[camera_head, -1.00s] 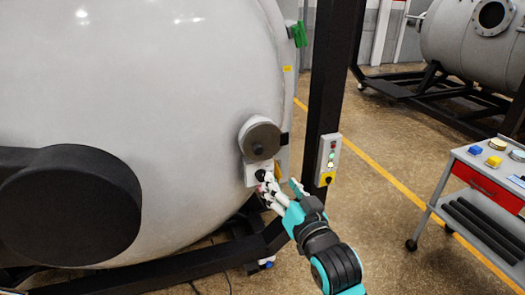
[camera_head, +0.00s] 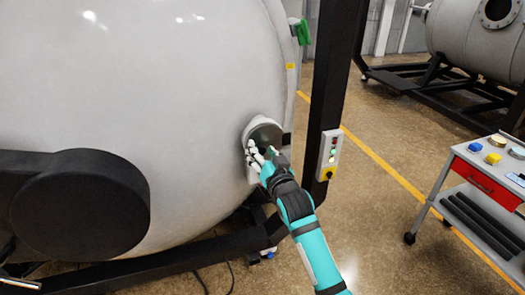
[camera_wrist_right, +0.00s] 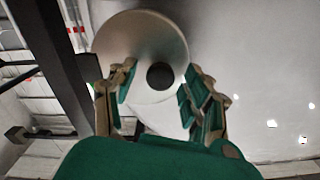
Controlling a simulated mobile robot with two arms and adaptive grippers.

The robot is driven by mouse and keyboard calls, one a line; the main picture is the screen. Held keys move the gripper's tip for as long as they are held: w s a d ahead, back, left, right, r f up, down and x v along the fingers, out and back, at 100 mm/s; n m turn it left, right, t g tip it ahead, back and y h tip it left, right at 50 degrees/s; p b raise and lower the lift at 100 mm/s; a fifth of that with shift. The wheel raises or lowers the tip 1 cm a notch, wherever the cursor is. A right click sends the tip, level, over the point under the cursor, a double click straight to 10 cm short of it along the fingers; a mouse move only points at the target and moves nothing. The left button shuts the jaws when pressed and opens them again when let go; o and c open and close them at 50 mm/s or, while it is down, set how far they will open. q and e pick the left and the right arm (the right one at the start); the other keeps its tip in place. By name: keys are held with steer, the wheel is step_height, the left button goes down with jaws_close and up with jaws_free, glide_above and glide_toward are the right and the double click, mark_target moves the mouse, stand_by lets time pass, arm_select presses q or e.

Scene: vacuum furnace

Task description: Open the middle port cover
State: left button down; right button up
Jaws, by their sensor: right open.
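The round grey port cover (camera_head: 266,130) sits closed against the side of the big pale furnace vessel (camera_head: 150,70). My right gripper (camera_head: 258,154) is in front of it and hides its lower part and middle. In the right wrist view the cover (camera_wrist_right: 135,40) appears as a metal disc with a dark round knob (camera_wrist_right: 160,76) at its centre. The open fingers of my right gripper (camera_wrist_right: 160,68) are on either side of the knob, with gaps between them and it.
A black post with a control box (camera_head: 329,155) stands just right of the cover. A large black round housing (camera_head: 80,205) projects at left. A cart (camera_head: 455,164) with small blue and yellow items is at right. Open floor lies between post and cart.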

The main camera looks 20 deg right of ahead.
jaws_close()
steer(key=shift+w, duration=0.1)
stand_by(0.5)
